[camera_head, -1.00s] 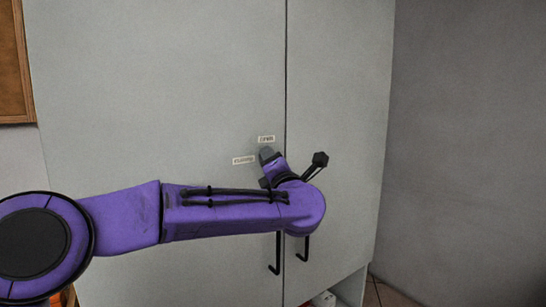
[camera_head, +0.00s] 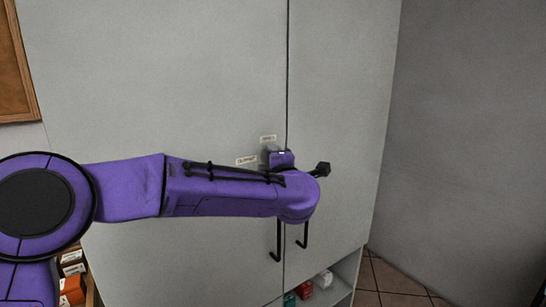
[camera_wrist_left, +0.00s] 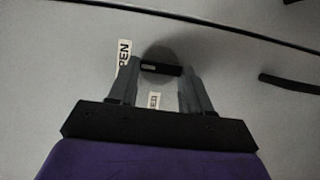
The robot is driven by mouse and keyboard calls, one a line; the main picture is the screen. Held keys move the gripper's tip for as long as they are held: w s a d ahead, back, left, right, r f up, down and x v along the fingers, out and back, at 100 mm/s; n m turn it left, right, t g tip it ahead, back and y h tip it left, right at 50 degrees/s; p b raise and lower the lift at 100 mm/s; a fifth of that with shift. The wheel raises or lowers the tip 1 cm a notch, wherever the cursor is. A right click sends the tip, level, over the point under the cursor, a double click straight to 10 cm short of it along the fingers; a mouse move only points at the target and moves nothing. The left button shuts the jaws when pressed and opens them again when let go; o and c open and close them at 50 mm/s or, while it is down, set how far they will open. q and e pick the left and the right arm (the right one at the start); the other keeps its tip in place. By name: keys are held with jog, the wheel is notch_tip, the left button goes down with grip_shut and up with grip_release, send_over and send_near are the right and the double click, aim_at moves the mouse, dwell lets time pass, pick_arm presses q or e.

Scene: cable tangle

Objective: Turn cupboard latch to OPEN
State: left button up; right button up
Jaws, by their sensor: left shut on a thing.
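The cupboard latch (camera_wrist_left: 161,56) shows in the left wrist view as a dark round piece on the pale door, with a dark bar across its near side. My left gripper (camera_wrist_left: 160,82) is shut on it, one grey finger on each side. In the head view my left gripper (camera_head: 270,153) is at the door, left of the seam, and mostly hides the latch. The OPEN label (camera_head: 268,138) is just above it, and the CLOSED label (camera_head: 246,161) is to its left. My right gripper is out of view.
Two black bar handles (camera_head: 304,236) hang below my wrist, either side of the door seam. A grey wall (camera_head: 460,140) stands right of the cupboard, and a corkboard (camera_head: 14,75) hangs at far left.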

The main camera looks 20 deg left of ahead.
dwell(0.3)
pick_arm(q)
jog(key=o, duration=1.1)
jog(key=shift+c, duration=0.2)
jog(key=b+v, duration=0.3)
jog(key=v, duration=0.7)
jog(key=shift+s+d+b, duration=0.15)
jog(key=shift+s+b, duration=0.05)
jog(key=shift+b, duration=0.15)
